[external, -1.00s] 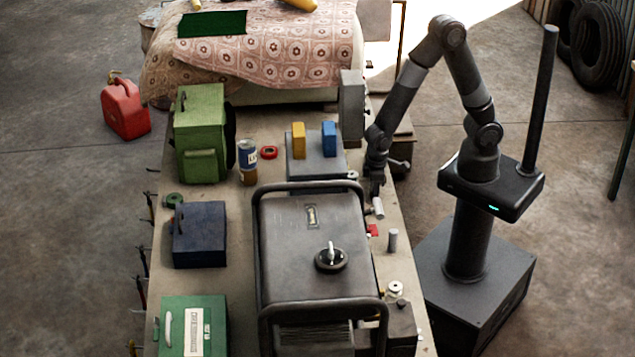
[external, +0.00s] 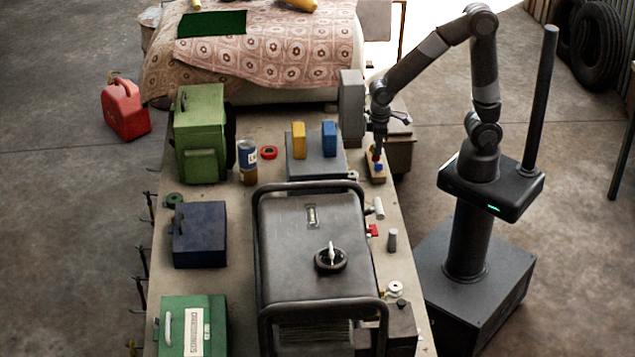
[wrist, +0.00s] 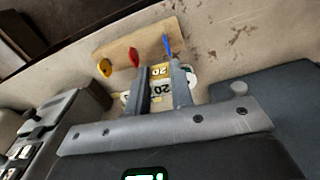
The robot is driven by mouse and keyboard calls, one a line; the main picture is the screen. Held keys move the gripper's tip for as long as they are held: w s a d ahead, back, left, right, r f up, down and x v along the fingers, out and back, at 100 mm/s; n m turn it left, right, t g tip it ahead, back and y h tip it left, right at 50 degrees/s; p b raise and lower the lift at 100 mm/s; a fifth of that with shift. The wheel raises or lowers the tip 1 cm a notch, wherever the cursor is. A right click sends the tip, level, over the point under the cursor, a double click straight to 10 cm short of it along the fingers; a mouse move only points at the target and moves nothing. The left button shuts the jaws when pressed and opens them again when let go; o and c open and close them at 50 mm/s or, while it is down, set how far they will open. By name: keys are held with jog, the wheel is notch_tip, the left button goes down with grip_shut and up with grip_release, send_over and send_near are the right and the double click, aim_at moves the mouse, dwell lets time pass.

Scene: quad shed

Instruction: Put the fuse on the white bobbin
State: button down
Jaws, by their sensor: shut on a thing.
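My gripper (external: 378,148) is above the wooden block at the bench's right edge. In the wrist view its fingers (wrist: 160,72) are shut on the fuse (wrist: 157,88), a pale piece with yellow "20" markings. Rounded white parts show outside both fingers; I cannot tell whether they belong to the fuse. The fuse cannot be made out in the external view. The white bobbin (external: 395,289) stands near the front right of the bench, well apart from my gripper. It cannot be made out in the wrist view.
The wooden block (external: 375,172) carries red, blue and yellow pieces. A white cylinder (external: 378,208), a red piece (external: 372,230) and a grey cylinder (external: 392,240) lie between it and the bobbin. The large generator (external: 315,235) with its tubular frame borders this narrow strip.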

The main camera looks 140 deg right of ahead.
notch_tip(320, 180, up, 16)
jog(key=w+a+r+n, duration=0.2)
jog(key=w+n, duration=0.1)
jog(key=w, duration=1)
jog(key=n, duration=0.7)
send_over(397, 284)
notch_tip(397, 284, down, 20)
jog(key=shift+r, duration=0.25)
jog(key=shift+f, duration=2.6)
